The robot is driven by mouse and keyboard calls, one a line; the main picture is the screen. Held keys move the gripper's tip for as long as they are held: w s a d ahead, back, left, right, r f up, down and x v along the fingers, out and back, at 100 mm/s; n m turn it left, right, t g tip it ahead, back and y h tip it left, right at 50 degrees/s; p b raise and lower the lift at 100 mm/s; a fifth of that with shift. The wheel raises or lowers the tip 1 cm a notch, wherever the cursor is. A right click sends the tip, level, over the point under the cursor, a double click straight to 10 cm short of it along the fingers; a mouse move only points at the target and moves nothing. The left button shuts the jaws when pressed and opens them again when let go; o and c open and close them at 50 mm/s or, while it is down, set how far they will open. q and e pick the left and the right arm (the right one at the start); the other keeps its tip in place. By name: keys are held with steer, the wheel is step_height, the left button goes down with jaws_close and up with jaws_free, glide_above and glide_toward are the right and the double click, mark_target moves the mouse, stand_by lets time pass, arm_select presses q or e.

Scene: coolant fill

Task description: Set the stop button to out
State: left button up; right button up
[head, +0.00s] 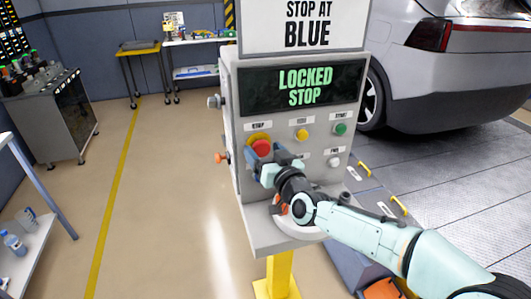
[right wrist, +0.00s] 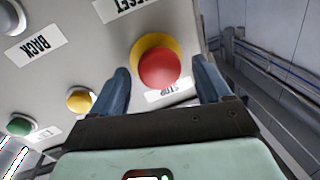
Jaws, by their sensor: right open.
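The red stop button (head: 261,147) sits on a yellow ring at the left of the grey control panel (head: 235,190). In the right wrist view the red button (right wrist: 160,68) shows between my fingers, its label beside it. My right gripper (head: 267,157) is in front of the panel at the button. Its blue fingers stand apart, one on each side of the button, in the right wrist view (right wrist: 162,70). I cannot tell whether they touch it. The panel's display (head: 305,87) reads "LOCKED STOP". My left gripper is not in view.
A yellow button (head: 302,134), a green button (head: 340,129) and a white button (head: 334,162) are close to the right of the stop button. A silver car (head: 450,70) stands behind at the right.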

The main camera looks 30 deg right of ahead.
jaws_close()
steer(key=shift+s+a, duration=0.1)
steer(key=shift+s, duration=0.6)
steer(key=shift+a, duration=0.1)
jaws_free()
steer(key=shift+s, duration=0.1)
steer(key=s+a, duration=0.1)
steer(key=s, duration=1.2)
steer(key=shift+s+p, duration=0.25)
steer(key=shift+p, duration=0.15)
